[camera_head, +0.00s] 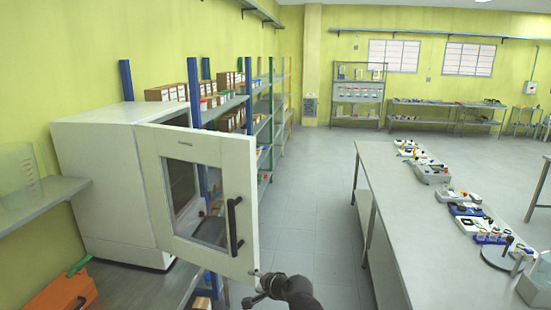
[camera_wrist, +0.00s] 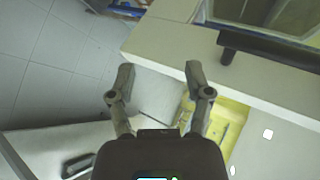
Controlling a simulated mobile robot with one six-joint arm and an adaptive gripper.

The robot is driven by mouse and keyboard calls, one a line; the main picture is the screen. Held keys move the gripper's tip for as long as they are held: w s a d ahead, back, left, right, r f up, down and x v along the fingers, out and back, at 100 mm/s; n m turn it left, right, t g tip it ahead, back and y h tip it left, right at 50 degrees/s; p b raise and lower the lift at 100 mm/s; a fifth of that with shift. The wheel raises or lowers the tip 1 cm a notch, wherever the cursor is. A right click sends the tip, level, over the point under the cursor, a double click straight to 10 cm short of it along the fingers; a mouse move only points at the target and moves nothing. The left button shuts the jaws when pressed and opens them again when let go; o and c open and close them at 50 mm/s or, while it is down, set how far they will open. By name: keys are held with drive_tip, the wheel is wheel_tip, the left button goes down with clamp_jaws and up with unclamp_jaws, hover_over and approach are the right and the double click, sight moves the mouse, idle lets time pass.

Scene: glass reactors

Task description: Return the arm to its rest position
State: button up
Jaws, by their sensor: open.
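My gripper (camera_head: 262,286) is low in the middle of the head view, just below the lower corner of an open cabinet door (camera_head: 249,184). In the wrist view my gripper (camera_wrist: 160,82) has its two fingers spread apart with nothing between them. The pale door edge (camera_wrist: 160,50) runs close beyond the fingertips there. A dark door handle (camera_wrist: 265,52) shows to the right of the fingers. I cannot tell whether a finger touches the door. The white cabinet (camera_head: 95,185) stands open at the left, its inside partly hidden by the door.
A long bench (camera_head: 385,200) with several small trays stands at the right. The grey floor aisle (camera_head: 320,190) between bench and shelves is clear. Shelves with boxes (camera_head: 240,115) stand behind the cabinet. An orange case (camera_head: 60,293) lies at the lower left.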

drive_tip(key=s+d+f+n+g+h+b, duration=0.1)
drive_tip(key=s+d+f+n+g+h, duration=0.1)
drive_tip(key=d+f, duration=0.3)
drive_tip(key=s+d+f+n+g+h+b, duration=0.2)
drive_tip(key=s+d+f+n+g+h, duration=0.1)
drive_tip(key=d, duration=0.7)
drive_tip(key=s+d+f+n+g+h+b, duration=0.1)
drive_tip(key=s+d+f+n+g+h, duration=0.2)
drive_tip(key=s+d+f, duration=0.3)
drive_tip(key=shift+d+f+n+g+b, duration=0.4)
drive_tip(key=shift+d+n+g, duration=0.1)
drive_tip(key=shift+d, duration=0.35)
drive_tip(key=shift+c, duration=0.6)
